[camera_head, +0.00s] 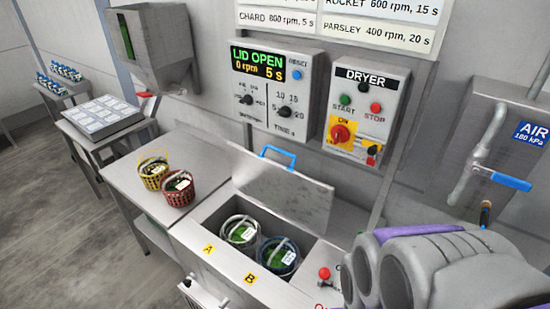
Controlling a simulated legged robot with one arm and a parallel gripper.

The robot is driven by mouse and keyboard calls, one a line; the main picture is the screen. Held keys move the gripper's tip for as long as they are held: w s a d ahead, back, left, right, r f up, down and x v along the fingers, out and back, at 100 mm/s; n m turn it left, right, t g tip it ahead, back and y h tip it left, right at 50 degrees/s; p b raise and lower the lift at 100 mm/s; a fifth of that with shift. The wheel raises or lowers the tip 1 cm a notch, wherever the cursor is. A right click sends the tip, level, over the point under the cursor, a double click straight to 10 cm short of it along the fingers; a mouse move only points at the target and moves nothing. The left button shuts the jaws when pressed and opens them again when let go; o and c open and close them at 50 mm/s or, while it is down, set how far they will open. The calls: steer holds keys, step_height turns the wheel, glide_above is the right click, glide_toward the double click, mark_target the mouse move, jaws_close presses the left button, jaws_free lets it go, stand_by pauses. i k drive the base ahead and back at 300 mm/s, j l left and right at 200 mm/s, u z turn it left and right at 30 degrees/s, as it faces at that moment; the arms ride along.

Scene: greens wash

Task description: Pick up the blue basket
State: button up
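The blue basket (278,257) sits in the open dryer well by the yellow B label (250,278). It holds green leaves and has a white tag and a raised handle. A whitish-grey basket (239,231), also with greens and a tag, sits to its left, near the A label (208,249). The hinged lid (285,190) with a blue handle stands open behind them. My grey and purple arm fills the lower right, to the right of the blue basket. No gripper fingers can be made out.
A yellow basket (153,172) and a red basket (178,189) stand on the steel counter (150,205) at left. A red button (324,273) is right of the well. The dryer display (258,62) reads LID OPEN. An air pipe (490,140) is at right.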

mark_target(278, 262)
steer(key=k+z, duration=0.3)
steer(key=k+l+z, duration=0.15)
steer(key=k+z, duration=0.15)
steer(key=j+z, duration=0.35)
steer(key=j, duration=0.35)
steer(key=j+z, duration=0.3)
steer(key=j, duration=2.2)
steer(key=i+j, duration=0.2)
steer(key=j, duration=0.15)
